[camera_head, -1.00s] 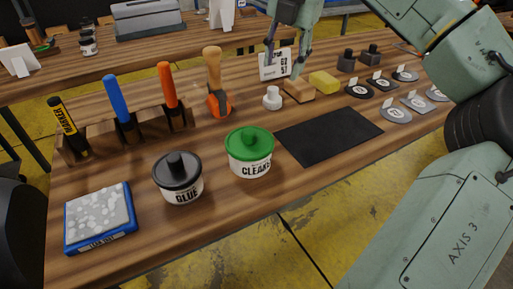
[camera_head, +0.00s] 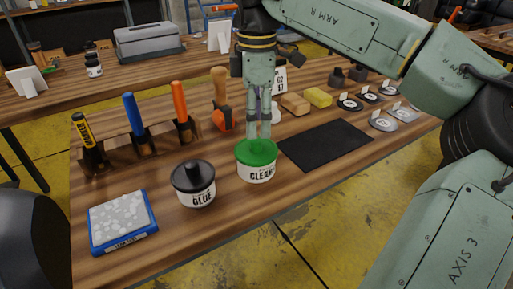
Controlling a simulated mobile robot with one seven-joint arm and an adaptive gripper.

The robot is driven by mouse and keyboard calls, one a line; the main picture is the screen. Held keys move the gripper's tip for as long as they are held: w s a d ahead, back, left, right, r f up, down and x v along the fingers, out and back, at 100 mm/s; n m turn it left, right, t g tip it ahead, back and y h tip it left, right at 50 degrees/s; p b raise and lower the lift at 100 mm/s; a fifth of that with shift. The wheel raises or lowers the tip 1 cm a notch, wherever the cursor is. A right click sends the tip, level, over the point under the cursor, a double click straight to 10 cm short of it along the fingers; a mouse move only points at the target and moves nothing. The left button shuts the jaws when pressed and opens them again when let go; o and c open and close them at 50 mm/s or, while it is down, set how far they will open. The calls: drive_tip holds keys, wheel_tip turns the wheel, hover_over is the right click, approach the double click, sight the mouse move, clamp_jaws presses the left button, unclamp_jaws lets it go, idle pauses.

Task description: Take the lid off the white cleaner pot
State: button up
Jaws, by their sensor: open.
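The white cleaner pot (camera_head: 257,172) stands upright on the wooden bench, its label facing me. Its green lid (camera_head: 262,156) sits on top of it. My gripper (camera_head: 258,137) points down right at the lid, its fingers over the lid's back and middle. The fingers hide the lid's knob, and I cannot tell whether they touch it. My gripper is open.
A black-lidded glue pot (camera_head: 194,190) stands close to the left of the cleaner pot. A black mat (camera_head: 325,145) lies bare to the right. A blue tray (camera_head: 123,222) is at the front left, and a tool rack (camera_head: 147,146) stands behind.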

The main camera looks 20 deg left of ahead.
sight(256, 140)
wheel_tip(256, 140, down, 5)
drive_tip(key=shift+a+f+p, duration=0.15)
drive_tip(key=shift+p, duration=0.25)
drive_tip(key=c, duration=1)
